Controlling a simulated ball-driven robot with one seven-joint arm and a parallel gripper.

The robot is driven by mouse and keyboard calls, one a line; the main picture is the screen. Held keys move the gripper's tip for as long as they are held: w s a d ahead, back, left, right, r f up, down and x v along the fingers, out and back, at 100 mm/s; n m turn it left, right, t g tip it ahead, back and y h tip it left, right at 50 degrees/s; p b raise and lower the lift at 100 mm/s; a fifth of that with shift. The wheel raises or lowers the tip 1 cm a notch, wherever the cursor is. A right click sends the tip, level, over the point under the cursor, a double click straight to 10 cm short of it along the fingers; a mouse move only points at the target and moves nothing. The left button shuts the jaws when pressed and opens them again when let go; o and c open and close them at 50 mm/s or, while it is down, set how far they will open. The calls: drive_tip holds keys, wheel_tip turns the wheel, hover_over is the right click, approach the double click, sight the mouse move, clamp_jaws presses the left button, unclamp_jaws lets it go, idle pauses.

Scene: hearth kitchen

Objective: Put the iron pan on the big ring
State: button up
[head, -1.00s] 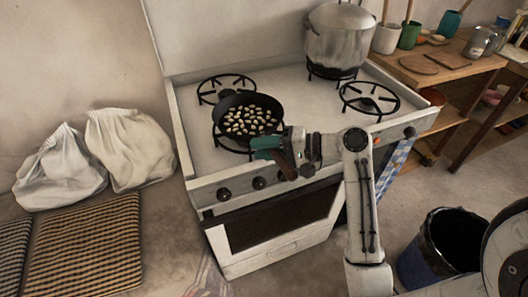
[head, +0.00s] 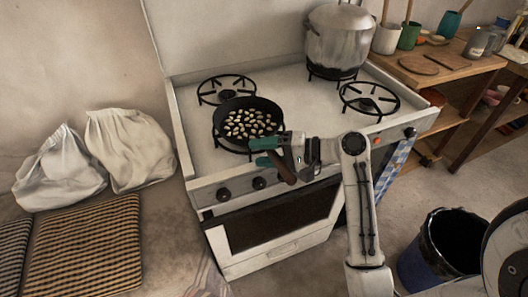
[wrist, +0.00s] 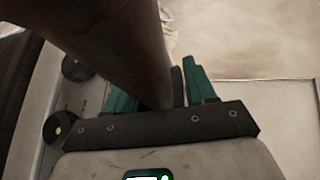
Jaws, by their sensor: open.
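The black iron pan (head: 272,112), with several pale pieces in it, sits flat over the front-left ring (head: 215,136) of the stove. That ring is mostly hidden under it. The pan's brown handle (head: 283,170) points toward the front edge. My gripper (head: 263,152) is at the handle, its green fingers spread apart. In the wrist view the dark handle (wrist: 105,40) crosses between the open fingers of my gripper (wrist: 160,85); whether either finger touches it I cannot tell. Two rings show bare, one back left (head: 227,88) and one front right (head: 370,98).
A large metal pot (head: 338,42) stands on the back-right ring. Knobs (head: 223,194) line the stove front. A wooden shelf with jars (head: 440,65) stands to the right, a dark bin (head: 440,250) at lower right. White sacks (head: 130,145) lie left.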

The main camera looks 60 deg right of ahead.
drive_tip(key=v, duration=1.2)
drive_tip(key=shift+r, duration=0.1)
